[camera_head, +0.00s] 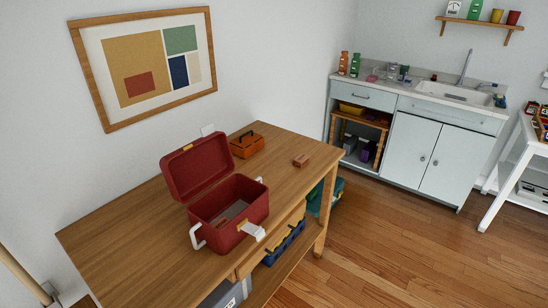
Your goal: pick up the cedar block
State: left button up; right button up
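A small reddish-brown wooden block (302,160), which looks like the cedar block, lies on the wooden workbench (120,240) near its far right end. It stands apart from the other things, with bare bench top around it. Neither of my grippers shows in the head view, so I cannot see their state.
A red toolbox (228,215) stands on the bench with its lid open and something brownish inside. A small orange toolbox (246,146) stands behind it, near the wall. Bins sit under the bench. A sink cabinet (425,155) is at the back right, with open wooden floor (375,245) before it.

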aim_at(303, 159)
jog(key=i+l+u, duration=0.3)
jog(key=l, duration=0.25)
jog(key=l+u, duration=0.1)
jog(key=l, duration=0.2)
jog(key=i+l, duration=0.1)
jog(key=l, duration=0.2)
jog(key=i+l+u, duration=0.15)
jog(key=l, duration=0.15)
jog(key=i+l, duration=0.1)
jog(key=l, duration=0.15)
jog(key=i+l, duration=0.1)
jog(key=l, duration=0.35)
jog(key=i+l, duration=0.15)
jog(key=l, duration=0.3)
jog(key=i+l+u, duration=0.1)
jog(key=l, duration=0.35)
jog(key=i+l, duration=0.1)
jog(key=l, duration=0.35)
